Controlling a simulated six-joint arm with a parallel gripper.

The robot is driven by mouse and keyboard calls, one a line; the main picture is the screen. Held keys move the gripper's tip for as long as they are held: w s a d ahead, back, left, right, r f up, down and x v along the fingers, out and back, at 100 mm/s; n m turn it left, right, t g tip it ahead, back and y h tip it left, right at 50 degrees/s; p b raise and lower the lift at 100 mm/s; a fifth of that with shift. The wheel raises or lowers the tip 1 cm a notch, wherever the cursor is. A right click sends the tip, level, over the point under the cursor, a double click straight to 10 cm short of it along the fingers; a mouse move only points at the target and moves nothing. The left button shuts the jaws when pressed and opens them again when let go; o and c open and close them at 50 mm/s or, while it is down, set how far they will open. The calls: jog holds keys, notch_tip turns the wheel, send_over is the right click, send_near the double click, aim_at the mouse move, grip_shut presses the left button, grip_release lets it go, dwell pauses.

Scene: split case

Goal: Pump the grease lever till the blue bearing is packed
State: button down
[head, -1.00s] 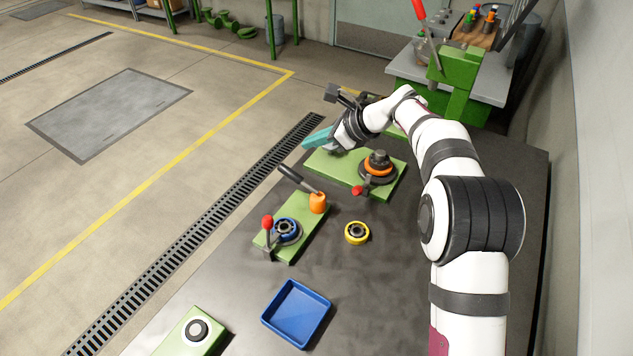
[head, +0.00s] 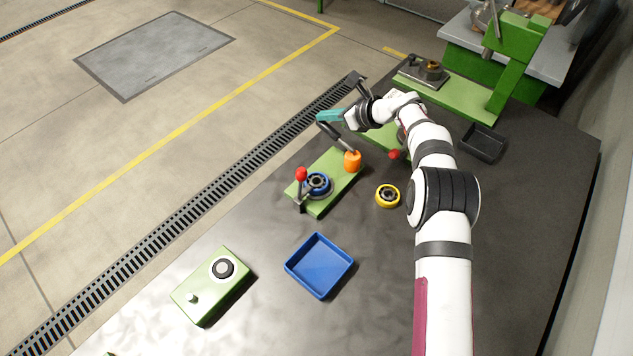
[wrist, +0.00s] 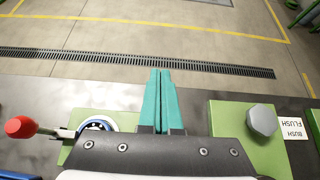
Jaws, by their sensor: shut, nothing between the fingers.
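The blue bearing (head: 317,184) sits on a green plate (head: 323,204). It also shows in the wrist view (wrist: 97,126), partly hidden by my gripper's body. A red-knobbed lever (head: 301,176) stands at the plate's near end. An orange pot (head: 352,161) stands at the far end, with a dark-handled lever (head: 338,136) slanting up and left from it. My gripper (head: 325,116) has teal fingers, pressed together and empty in the wrist view (wrist: 160,72). It is beyond the orange pot, close to the dark handle's end in the head view. I cannot tell whether they touch.
A yellow bearing (head: 388,196) and a blue tray (head: 319,266) lie on the dark bench. A green block (head: 212,285) stands at the near left. Another green plate with a grey knob (wrist: 262,120) is right in the wrist view. A black tray (head: 483,144) is farther right.

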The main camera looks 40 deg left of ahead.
aim_at(332, 129)
jog(key=shift+a+f, duration=0.2)
jog(key=shift+f, duration=2.25)
jog(key=shift+d+r, duration=0.2)
jog(key=shift+r, duration=2.35)
notch_tip(332, 129, up, 7)
jog(key=shift+d, duration=0.25)
